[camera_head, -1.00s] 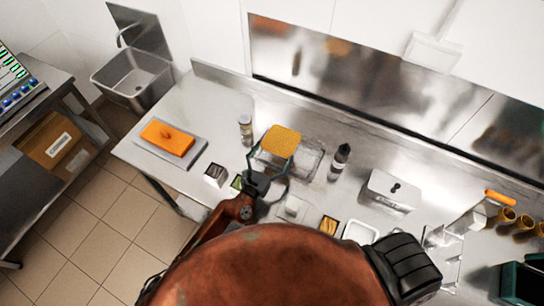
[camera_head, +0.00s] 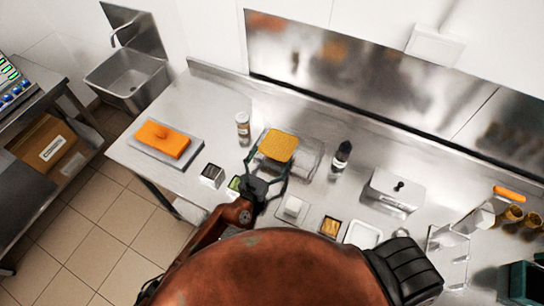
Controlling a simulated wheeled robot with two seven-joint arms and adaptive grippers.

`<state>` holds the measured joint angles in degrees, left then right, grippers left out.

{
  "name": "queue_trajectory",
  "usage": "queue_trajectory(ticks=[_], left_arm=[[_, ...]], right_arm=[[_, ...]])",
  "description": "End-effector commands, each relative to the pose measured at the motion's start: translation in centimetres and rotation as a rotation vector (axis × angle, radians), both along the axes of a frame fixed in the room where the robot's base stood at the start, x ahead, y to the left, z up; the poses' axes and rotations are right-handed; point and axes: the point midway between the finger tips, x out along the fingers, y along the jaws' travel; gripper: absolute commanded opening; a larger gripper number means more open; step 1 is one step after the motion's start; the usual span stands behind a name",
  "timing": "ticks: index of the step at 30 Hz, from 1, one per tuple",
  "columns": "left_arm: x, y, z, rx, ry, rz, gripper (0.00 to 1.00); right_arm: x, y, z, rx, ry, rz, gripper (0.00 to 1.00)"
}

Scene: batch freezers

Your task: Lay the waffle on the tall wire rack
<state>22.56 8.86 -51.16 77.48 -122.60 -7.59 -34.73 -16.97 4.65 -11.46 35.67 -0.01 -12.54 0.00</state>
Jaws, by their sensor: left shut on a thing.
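The waffle (camera_head: 278,146) is a golden, square, gridded piece, seen from above. My left gripper (camera_head: 270,165) is shut on it and holds it at the ends of its dark fingers. The waffle covers part of a pale, see-through rack-like thing (camera_head: 308,160) on the steel counter, probably the tall wire rack. I cannot tell whether the waffle touches it or hangs above it. My right gripper is not in view.
A dark bottle (camera_head: 342,155) stands right of the rack and a capped jar (camera_head: 243,125) left of it. Small containers sit along the front. An orange block (camera_head: 163,138) lies on a grey tray. The counter's back left is clear.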

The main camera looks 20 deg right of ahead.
Motion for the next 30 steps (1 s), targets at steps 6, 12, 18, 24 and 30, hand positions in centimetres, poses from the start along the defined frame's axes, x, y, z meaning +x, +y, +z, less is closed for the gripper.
queue_trajectory(ticks=[6,12,18,24,30], left_arm=[[-0.1,0.0,-1.0,0.006,0.004,-0.002,0.7],[-0.2,0.0,-1.2,0.009,0.008,-0.002,1.0],[-0.3,0.1,-1.5,0.011,0.012,-0.002,1.0],[-0.4,0.0,-1.1,0.011,0.011,-0.002,1.0],[-1.4,1.5,-0.2,0.008,0.012,0.001,1.0]], right_arm=[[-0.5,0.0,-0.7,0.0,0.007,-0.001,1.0],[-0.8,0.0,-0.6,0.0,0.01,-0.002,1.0],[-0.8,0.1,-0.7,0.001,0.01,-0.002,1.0],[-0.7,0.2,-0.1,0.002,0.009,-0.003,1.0],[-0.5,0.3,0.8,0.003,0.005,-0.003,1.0]])
